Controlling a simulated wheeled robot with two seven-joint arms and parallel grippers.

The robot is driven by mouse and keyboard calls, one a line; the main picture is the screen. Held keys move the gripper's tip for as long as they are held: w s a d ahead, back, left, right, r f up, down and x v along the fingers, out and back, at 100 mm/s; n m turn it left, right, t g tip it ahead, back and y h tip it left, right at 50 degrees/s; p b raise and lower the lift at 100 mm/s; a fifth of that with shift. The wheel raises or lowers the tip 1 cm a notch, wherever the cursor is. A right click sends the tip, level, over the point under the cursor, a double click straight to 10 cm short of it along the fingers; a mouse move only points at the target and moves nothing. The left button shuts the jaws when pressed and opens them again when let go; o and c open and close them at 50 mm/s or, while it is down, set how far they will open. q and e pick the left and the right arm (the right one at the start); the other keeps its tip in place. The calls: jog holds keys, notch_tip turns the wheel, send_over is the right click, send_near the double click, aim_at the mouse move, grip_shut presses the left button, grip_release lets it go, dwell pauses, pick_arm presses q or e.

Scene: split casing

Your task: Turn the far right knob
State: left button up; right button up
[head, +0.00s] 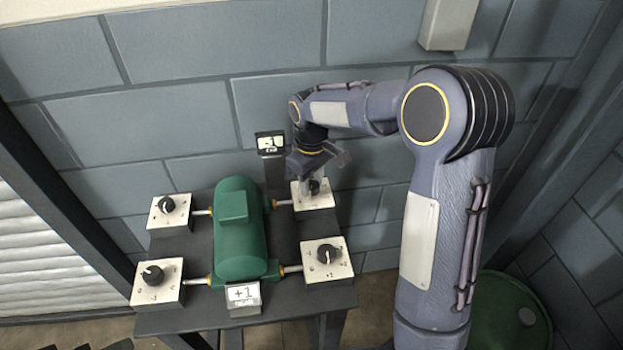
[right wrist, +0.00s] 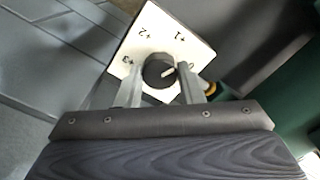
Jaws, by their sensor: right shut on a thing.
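The far right knob (head: 314,186) is a black round knob on a white square dial plate (head: 323,202) at the back right of the bench. My right gripper (head: 312,180) reaches down over it from above. In the right wrist view the two fingers (right wrist: 162,80) are on either side of the black knob (right wrist: 157,71), shut on it. The knob's white pointer line faces up and right in that view, towards a mark partly hidden by a finger. My left gripper is not in view.
A green motor casing (head: 240,230) stands mid-bench, joined by rods to the dials. Other knobs sit at near right (head: 327,254), far left (head: 167,204) and near left (head: 153,275). A +1 sign (head: 243,294) is in front; a small display (head: 270,143) stands behind.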

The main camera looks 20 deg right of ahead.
jog(key=m, duration=0.5)
jog(key=shift+r+m+p, duration=0.1)
jog(key=shift+m+p, duration=0.2)
jog(key=shift+p, duration=0.1)
jog(key=m, duration=0.4)
jog(key=shift+m+p, duration=0.3)
jog(key=shift+p, duration=0.05)
jog(key=m+p, duration=0.1)
jog(key=m, duration=0.3)
jog(key=m+p, duration=0.1)
jog(key=m, duration=0.4)
jog(key=shift+d, duration=0.1)
jog(key=shift+m, duration=0.3)
jog(key=o, duration=1)
